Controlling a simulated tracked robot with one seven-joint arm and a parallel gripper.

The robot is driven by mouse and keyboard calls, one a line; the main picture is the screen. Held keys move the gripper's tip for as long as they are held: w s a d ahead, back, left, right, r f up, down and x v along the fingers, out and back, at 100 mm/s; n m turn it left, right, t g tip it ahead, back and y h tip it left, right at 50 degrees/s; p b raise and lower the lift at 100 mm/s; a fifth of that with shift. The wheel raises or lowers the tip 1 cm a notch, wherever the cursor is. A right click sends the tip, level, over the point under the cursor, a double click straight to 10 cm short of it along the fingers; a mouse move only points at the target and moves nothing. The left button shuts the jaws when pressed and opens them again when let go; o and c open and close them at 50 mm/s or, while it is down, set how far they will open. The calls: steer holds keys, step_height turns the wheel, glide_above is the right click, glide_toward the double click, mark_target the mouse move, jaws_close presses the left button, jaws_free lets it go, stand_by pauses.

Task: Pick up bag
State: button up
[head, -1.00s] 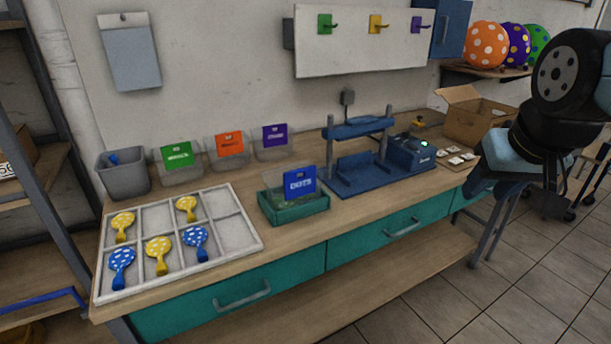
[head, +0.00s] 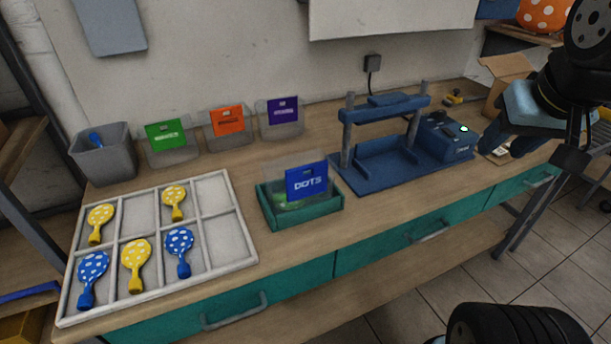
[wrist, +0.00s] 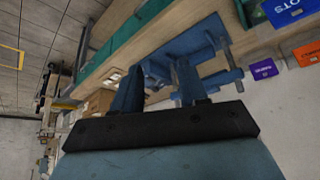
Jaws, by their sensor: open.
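A clear bag with a blue DOTS label (head: 306,181) stands in a small green tray (head: 305,218) at the middle of the bench, with something green inside it. Three more clear bags stand along the wall, with a green label (head: 165,135), an orange label (head: 228,121) and a purple label (head: 283,111). My gripper (head: 508,145) is open and empty at the right, well away from the bags. In the wrist view its blue fingers (wrist: 158,88) are apart with nothing between them.
A blue press (head: 385,155) stands right of the green tray. A cardboard box (head: 497,85) is at the back right.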

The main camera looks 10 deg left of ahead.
steer(key=m+g+h, duration=0.3)
steer(key=m+h, duration=0.1)
steer(key=m, duration=0.8)
glide_toward(308, 169)
steer(key=shift+w+a+r, duration=0.2)
steer(key=shift+a+r, duration=0.05)
steer(key=shift+r, duration=0.3)
steer(key=shift+f, duration=0.35)
steer(key=x, duration=1.3)
